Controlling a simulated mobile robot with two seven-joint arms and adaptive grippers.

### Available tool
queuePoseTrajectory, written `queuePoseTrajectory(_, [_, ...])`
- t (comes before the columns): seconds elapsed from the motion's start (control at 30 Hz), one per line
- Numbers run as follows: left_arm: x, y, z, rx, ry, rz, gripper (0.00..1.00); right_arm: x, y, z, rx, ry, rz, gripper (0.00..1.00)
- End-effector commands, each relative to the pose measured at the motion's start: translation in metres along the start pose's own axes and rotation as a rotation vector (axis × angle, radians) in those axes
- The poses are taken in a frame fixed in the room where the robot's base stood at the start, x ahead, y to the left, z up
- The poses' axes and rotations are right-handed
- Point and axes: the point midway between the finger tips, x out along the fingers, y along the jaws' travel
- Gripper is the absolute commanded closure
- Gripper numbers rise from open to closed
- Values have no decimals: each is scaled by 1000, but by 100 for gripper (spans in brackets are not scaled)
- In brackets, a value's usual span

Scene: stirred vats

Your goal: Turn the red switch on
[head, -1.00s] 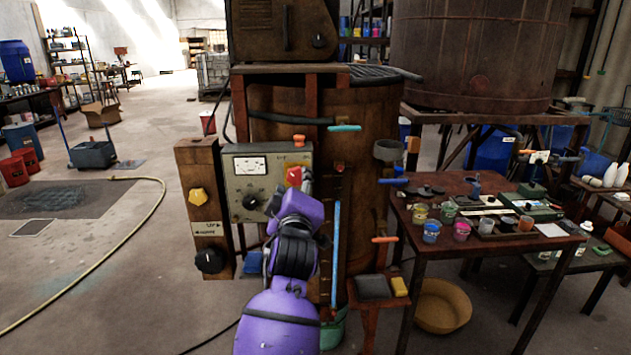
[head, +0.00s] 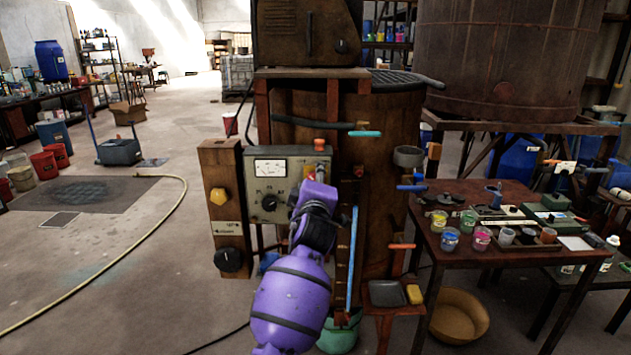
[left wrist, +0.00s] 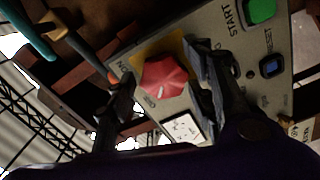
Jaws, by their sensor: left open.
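The red switch (left wrist: 165,77) is a faceted knob on a yellow plate, on the grey control panel (head: 268,205). In the left wrist view it sits between the two fingers of my left gripper (left wrist: 160,68), one on each side. The fingers are apart; I cannot tell whether either touches the knob. A pale mark shows on the knob's lower side, and small lettering is printed around it. In the head view my left gripper (head: 318,174) is at the panel's upper right and hides most of the switch. My right gripper is not in view.
A yellow knob (head: 218,196) and a black knob (head: 229,260) are on the post at left. A table with paint jars (head: 450,240) stands right.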

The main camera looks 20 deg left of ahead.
Motion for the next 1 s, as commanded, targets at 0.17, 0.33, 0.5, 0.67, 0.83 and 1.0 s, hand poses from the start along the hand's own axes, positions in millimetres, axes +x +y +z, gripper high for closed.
queuePoseTrajectory(0.17, [0, 0, 0, 0, 0, 0, 51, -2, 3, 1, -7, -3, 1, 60])
queuePoseTrajectory(0.33, [0, 0, 0, 0, 0, 0, 73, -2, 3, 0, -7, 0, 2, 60])
queuePoseTrajectory(0.5, [0, 1, 0, 0, 0, 2, 93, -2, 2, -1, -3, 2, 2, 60])
queuePoseTrajectory(0.67, [0, 2, 0, 8, 1, 3, 93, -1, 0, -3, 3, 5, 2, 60])
queuePoseTrajectory(0.83, [0, 3, 0, 54, 1, 5, 93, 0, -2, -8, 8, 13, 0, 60])
queuePoseTrajectory(1.0, [0, 5, 0, 152, 2, 6, 93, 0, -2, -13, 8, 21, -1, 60])
